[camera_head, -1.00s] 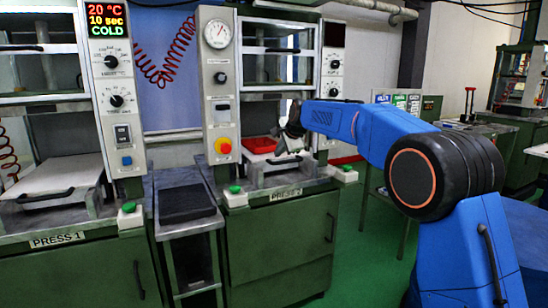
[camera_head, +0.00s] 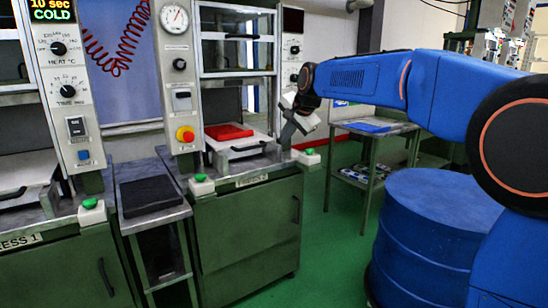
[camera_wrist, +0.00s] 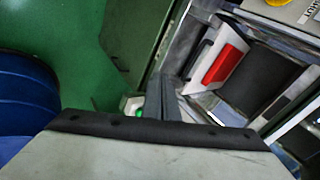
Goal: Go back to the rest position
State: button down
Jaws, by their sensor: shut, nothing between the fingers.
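My gripper (camera_head: 287,134) is in front of the right edge of Press 2 in the head view, pointing down and to the left. It is shut and empty. In the wrist view the dark shut fingers (camera_wrist: 172,108) show beyond the grey wrist body. A red mould (camera_head: 228,131) lies on the pale tray of Press 2, to the left of my gripper and apart from it. The red mould also shows in the wrist view (camera_wrist: 222,64), to the right of the fingers. My blue arm reaches in from the right.
Press 1 (camera_head: 66,90) stands at the left, with a black-topped side table (camera_head: 150,193) between the presses. A blue drum (camera_head: 425,235) stands under my arm at the right. A small table (camera_head: 375,128) stands behind it. The green floor between Press 2 and the drum is clear.

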jog(key=s+d+f+n+g+h, duration=0.1)
jog(key=s+d+f+n, duration=0.15)
jog(key=s+d, duration=0.8)
jog(key=s+d+f+n+h, duration=0.15)
jog(key=s+d+f, duration=0.4)
jog(key=s, duration=0.85)
jog(key=s+d+f+n, duration=0.1)
jog(key=s+d+f, duration=0.2)
jog(key=s+f, duration=0.2)
jog(key=s+d+f+n+g+h, duration=0.1)
jog(key=s+f, duration=0.4)
jog(key=s, duration=0.6)
jog(key=s+d+f+n, duration=0.2)
jog(key=s+d+f, duration=0.3)
jog(key=s, duration=0.3)
jog(key=shift+s+d+f+n+g, duration=0.2)
jog(key=shift+d+n+g, duration=0.1)
jog(key=shift+d, duration=0.1)
